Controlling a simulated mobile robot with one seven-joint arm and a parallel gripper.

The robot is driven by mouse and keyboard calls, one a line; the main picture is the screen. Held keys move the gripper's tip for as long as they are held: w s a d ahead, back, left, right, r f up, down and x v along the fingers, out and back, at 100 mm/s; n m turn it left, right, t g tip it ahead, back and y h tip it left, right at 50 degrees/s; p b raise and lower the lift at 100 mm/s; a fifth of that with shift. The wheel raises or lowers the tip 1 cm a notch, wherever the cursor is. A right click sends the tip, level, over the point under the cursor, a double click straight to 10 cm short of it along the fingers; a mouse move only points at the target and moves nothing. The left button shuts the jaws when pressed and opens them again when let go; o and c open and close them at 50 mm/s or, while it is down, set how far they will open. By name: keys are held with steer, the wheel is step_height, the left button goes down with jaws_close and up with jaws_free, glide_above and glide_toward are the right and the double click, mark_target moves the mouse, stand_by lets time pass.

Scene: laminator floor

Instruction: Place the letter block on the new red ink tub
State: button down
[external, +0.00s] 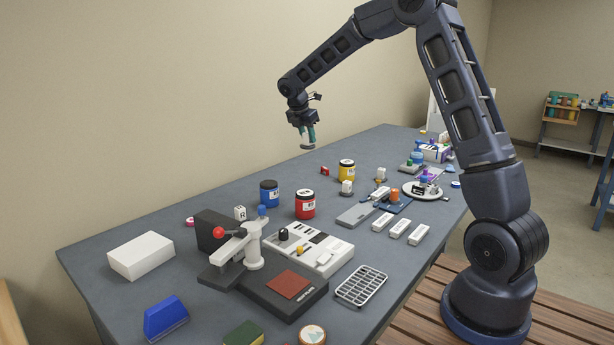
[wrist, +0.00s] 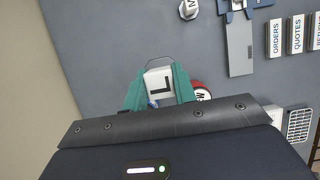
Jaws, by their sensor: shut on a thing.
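My gripper (external: 307,136) is high above the far-left side of the table, with its green fingers shut on a white letter block. In the wrist view the letter block (wrist: 158,84) shows a black L and sits between the fingers. The red ink tub (external: 305,205) stands upright on the table, below the gripper in the picture and apart from it.
A blue tub (external: 269,194) and a yellow tub (external: 347,170) stand near the red one. A cube marked R (external: 240,213) stands left. Another white block (external: 347,187) stands right. A lever press (external: 235,250) is in front. The air around the gripper is clear.

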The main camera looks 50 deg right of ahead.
step_height(320, 180, up, 8)
steer(key=f, duration=0.1)
glide_above(309, 191)
steer(key=a, duration=0.2)
step_height(309, 191, down, 19)
steer(key=shift+w+f, duration=0.1)
steer(key=shift+f, duration=0.05)
steer(key=shift+f, duration=0.1)
steer(key=c, duration=1.1)
jaws_free()
